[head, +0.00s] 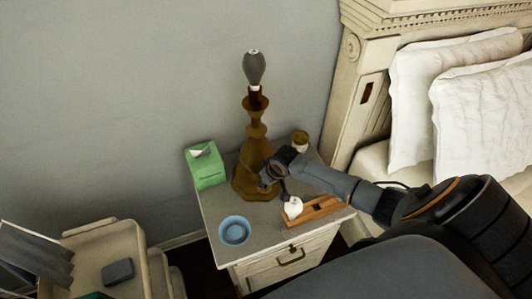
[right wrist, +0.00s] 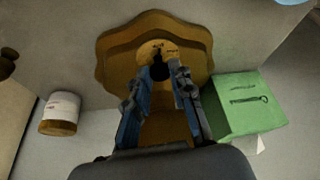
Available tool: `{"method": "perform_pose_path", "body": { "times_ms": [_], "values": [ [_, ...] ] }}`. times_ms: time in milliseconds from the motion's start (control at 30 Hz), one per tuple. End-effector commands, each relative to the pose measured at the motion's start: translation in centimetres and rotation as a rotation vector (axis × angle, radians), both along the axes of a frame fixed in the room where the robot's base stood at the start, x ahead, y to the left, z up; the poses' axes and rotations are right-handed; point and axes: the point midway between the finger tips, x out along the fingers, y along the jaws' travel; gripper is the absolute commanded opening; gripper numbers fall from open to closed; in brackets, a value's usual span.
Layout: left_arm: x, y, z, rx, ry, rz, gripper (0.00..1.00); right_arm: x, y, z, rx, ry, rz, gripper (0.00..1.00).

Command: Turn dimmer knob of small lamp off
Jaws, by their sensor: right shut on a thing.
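The small lamp (head: 257,125) has a brown-gold turned base and a dark grey bulb on top, with no shade. It stands on the nightstand (head: 213,213). In the right wrist view its scalloped foot (right wrist: 115,55) fills the upper middle. A small dark dimmer knob (right wrist: 158,70) sticks out of the foot. My right gripper (head: 270,175) is at the front right of the lamp's foot, low over the nightstand. In the right wrist view, the right gripper (right wrist: 159,76) has its fingertips on both sides of the knob, shut on it. My left gripper is not in view.
A green tissue box (head: 206,165) stands left of the lamp. A blue bowl (head: 234,230) sits at the front. A wooden tray (head: 318,212) with a white item is under my right arm. A small brown-and-white jar (head: 300,141) stands behind. The bed headboard (head: 350,110) is right.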

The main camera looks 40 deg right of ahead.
Motion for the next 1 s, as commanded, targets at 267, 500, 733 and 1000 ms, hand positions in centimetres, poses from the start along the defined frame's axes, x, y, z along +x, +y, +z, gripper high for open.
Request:
{"method": "perform_pose_path", "body": {
  "times_ms": [267, 500, 733, 1000],
  "values": [
    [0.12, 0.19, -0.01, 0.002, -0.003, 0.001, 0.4, -0.01, -0.11, -0.02, 0.0, 0.0, 0.117, 0.0],
    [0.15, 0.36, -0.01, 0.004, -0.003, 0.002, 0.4, -0.01, -0.09, -0.02, 0.0, 0.0, 0.118, 0.0],
    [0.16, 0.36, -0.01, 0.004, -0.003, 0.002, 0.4, -0.01, -0.09, -0.02, 0.0, 0.0, 0.117, 0.46],
    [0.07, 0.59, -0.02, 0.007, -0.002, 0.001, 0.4, -0.09, -0.16, 0.21, 0.0, 0.0, 0.116, 0.46]
  ]
}}
